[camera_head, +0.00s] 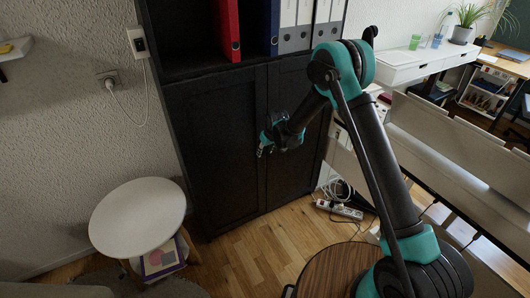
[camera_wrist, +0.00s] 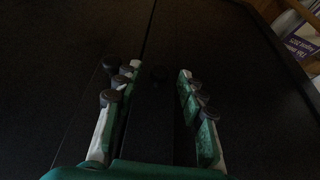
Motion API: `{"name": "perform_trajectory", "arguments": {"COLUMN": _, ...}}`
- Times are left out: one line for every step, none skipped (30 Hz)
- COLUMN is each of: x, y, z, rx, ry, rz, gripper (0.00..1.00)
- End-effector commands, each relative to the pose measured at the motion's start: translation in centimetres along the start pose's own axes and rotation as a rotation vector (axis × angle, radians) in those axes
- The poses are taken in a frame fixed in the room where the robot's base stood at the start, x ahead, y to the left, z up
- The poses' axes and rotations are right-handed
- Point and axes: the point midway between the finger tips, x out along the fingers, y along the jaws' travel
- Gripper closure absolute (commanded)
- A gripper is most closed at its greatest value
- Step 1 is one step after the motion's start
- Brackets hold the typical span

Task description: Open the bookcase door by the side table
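The tall black bookcase (camera_head: 168,75) stands against the wall, with two closed lower doors. Its left door (camera_head: 218,150) is on the side of the round white side table (camera_head: 138,215); its right door (camera_head: 288,180) is partly behind my arm. My gripper (camera_head: 263,150) is in front of the doors near the seam between them. In the wrist view my gripper (camera_wrist: 157,105) has its fingers spread apart, with the dark doors and their seam beyond. I cannot tell whether a handle lies between the fingers or whether they touch the door.
Red and blue binders (camera_head: 228,30) and grey ones (camera_head: 295,25) stand on the shelf above. A power strip (camera_head: 338,209) with cables lies on the floor at right. A book (camera_head: 160,260) lies under the side table. Wooden floor (camera_head: 245,265) is clear before the left door.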

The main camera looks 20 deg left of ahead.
Motion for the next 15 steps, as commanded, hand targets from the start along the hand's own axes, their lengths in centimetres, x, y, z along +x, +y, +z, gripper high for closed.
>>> {"name": "perform_trajectory", "arguments": {"x": 0.33, "y": -0.01, "z": 0.00, "rx": 0.000, "ry": 0.000, "rz": 0.000, "gripper": 0.60}}
{"name": "perform_trajectory", "arguments": {"x": 0.45, "y": -0.01, "z": 0.00, "rx": 0.000, "ry": 0.000, "rz": 0.000, "gripper": 0.60}}
{"name": "perform_trajectory", "arguments": {"x": 0.55, "y": -0.01, "z": 0.00, "rx": 0.000, "ry": 0.000, "rz": 0.000, "gripper": 0.60}}
{"name": "perform_trajectory", "arguments": {"x": 0.61, "y": -0.01, "z": 0.01, "rx": 0.000, "ry": 0.000, "rz": 0.000, "gripper": 0.60}}
{"name": "perform_trajectory", "arguments": {"x": 0.64, "y": -0.01, "z": 0.01, "rx": 0.000, "ry": 0.000, "rz": 0.000, "gripper": 0.60}}
{"name": "perform_trajectory", "arguments": {"x": 0.66, "y": -0.01, "z": 0.01, "rx": 0.000, "ry": 0.000, "rz": 0.000, "gripper": 0.60}}
{"name": "perform_trajectory", "arguments": {"x": 0.66, "y": -0.01, "z": 0.01, "rx": 0.000, "ry": 0.000, "rz": 0.000, "gripper": 0.60}}
{"name": "perform_trajectory", "arguments": {"x": 0.66, "y": -0.01, "z": 0.01, "rx": 0.000, "ry": 0.000, "rz": 0.000, "gripper": 0.60}}
{"name": "perform_trajectory", "arguments": {"x": 0.65, "y": -0.01, "z": 0.01, "rx": 0.000, "ry": 0.000, "rz": 0.000, "gripper": 0.60}}
{"name": "perform_trajectory", "arguments": {"x": 0.65, "y": -0.01, "z": 0.01, "rx": 0.000, "ry": 0.000, "rz": 0.000, "gripper": 0.60}}
{"name": "perform_trajectory", "arguments": {"x": 0.64, "y": -0.01, "z": 0.01, "rx": 0.000, "ry": 0.000, "rz": 0.000, "gripper": 0.60}}
{"name": "perform_trajectory", "arguments": {"x": 0.64, "y": -0.01, "z": 0.01, "rx": 0.000, "ry": 0.000, "rz": 0.000, "gripper": 0.61}}
{"name": "perform_trajectory", "arguments": {"x": 0.64, "y": 0.00, "z": 0.01, "rx": 0.000, "ry": 0.000, "rz": 0.000, "gripper": 0.65}}
{"name": "perform_trajectory", "arguments": {"x": 0.64, "y": 0.00, "z": 0.01, "rx": 0.000, "ry": 0.000, "rz": 0.000, "gripper": 0.69}}
{"name": "perform_trajectory", "arguments": {"x": 0.63, "y": 0.00, "z": 0.00, "rx": 0.000, "ry": 0.000, "rz": 0.000, "gripper": 0.74}}
